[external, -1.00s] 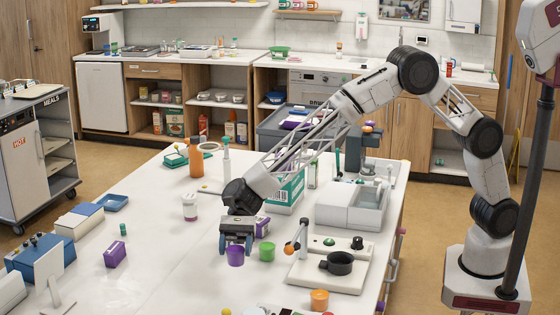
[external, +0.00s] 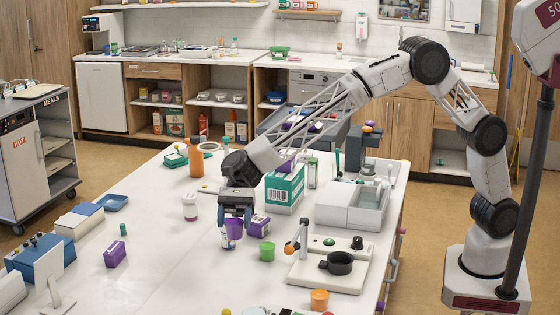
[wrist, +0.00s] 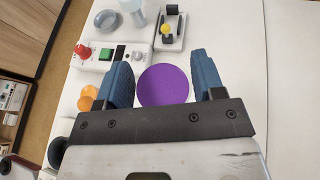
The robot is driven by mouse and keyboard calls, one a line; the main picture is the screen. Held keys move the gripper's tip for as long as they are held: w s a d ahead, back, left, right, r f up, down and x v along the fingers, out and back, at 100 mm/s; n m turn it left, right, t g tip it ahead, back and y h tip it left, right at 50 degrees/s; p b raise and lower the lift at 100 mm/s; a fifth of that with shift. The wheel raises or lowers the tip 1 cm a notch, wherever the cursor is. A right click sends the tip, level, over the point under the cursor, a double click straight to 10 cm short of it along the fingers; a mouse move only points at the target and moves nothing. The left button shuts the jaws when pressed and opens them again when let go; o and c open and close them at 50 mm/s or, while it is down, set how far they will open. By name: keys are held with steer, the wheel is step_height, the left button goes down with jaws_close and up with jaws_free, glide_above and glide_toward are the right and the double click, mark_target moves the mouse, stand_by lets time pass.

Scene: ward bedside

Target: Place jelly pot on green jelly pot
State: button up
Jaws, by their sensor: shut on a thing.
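The purple jelly pot (external: 234,227) is held between the fingers of my gripper (external: 236,222), upright and a little above the table. In the wrist view its round purple top (wrist: 163,86) shows between the two blue fingers of my gripper (wrist: 164,82). The green jelly pot (external: 267,250) stands upright on the table, to the right of and below the held pot in the external view, apart from it. I cannot see the green pot in the wrist view.
A white station with a black pan (external: 338,263) is right of the green pot. An orange pot (external: 319,299) is at the front. The table left of the gripper is mostly clear.

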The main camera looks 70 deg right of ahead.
mark_target(234, 220)
step_height(234, 220, up, 4)
steer(key=shift+f, duration=0.15)
steer(key=s+d+m+t, duration=0.1)
steer(key=s+d, duration=0.7)
steer(key=d, duration=0.6)
steer(key=s+d, duration=0.8)
steer(key=d, duration=0.6)
step_height(234, 220, down, 12)
steer(key=shift+a+r, duration=0.15)
steer(key=shift+r, duration=0.05)
steer(key=shift+w, duration=0.1)
steer(key=w+a, duration=0.2)
steer(key=w, duration=0.2)
steer(key=w+a+f, duration=0.1)
steer(key=w+a, duration=0.2)
steer(key=w, duration=0.2)
steer(key=w+a, duration=0.2)
steer(key=w, duration=0.3)
steer(key=shift+a+f, duration=0.2)
steer(key=shift+a, duration=0.15)
